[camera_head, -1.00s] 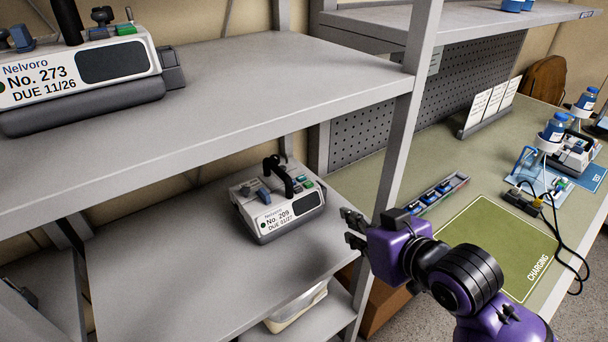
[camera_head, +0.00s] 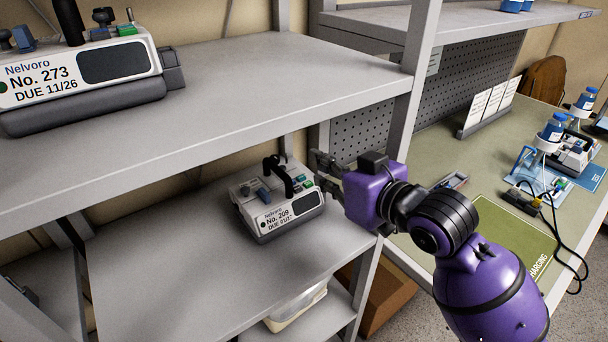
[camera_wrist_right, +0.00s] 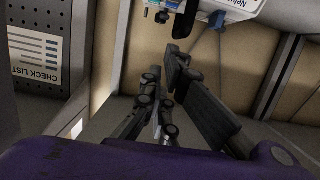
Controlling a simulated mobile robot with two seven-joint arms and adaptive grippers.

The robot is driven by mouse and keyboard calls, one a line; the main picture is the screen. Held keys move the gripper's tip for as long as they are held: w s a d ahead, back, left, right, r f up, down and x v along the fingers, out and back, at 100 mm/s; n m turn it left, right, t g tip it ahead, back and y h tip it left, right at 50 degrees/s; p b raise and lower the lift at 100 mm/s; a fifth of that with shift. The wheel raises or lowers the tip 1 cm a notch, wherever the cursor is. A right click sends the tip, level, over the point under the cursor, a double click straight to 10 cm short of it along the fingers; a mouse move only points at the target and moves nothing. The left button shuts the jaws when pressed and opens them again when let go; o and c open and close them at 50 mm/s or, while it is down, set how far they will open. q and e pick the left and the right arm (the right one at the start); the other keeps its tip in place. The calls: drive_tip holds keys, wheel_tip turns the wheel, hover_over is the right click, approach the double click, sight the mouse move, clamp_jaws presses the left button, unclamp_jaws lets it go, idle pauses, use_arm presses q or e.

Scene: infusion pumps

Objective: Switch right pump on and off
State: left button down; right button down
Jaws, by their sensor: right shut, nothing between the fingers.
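A white and grey pump labelled No. 209 (camera_head: 280,215) stands on the lower shelf, with a black handle and blue and green parts on top. A larger-looking pump labelled No. 273 (camera_head: 85,75) stands on the upper shelf at the left. My right gripper (camera_head: 318,168) is shut and empty, just right of pump No. 209's top and apparently apart from it. In the right wrist view its fingers (camera_wrist_right: 178,65) point up the picture, and part of a Nelvoro-labelled pump (camera_wrist_right: 232,10) shows at the top edge. My left gripper is out of view.
A shelf post (camera_head: 405,125) stands behind my right arm. The upper shelf (camera_head: 270,75) overhangs the lower shelf (camera_head: 160,265). On the bench at the right are a green charging mat (camera_head: 490,215), cables and another pump (camera_head: 575,155). The lower shelf's front left is clear.

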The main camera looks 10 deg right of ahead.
hover_over(304, 195)
wheel_tip(304, 195, down, 2)
drive_tip(key=shift+a, duration=0.15)
wheel_tip(304, 195, down, 3)
drive_tip(key=shift+r, duration=0.2)
drive_tip(key=shift+s+f, duration=0.2)
drive_tip(key=shift+f, duration=0.2)
drive_tip(key=shift+w+f, duration=0.1)
drive_tip(key=shift+f, duration=0.05)
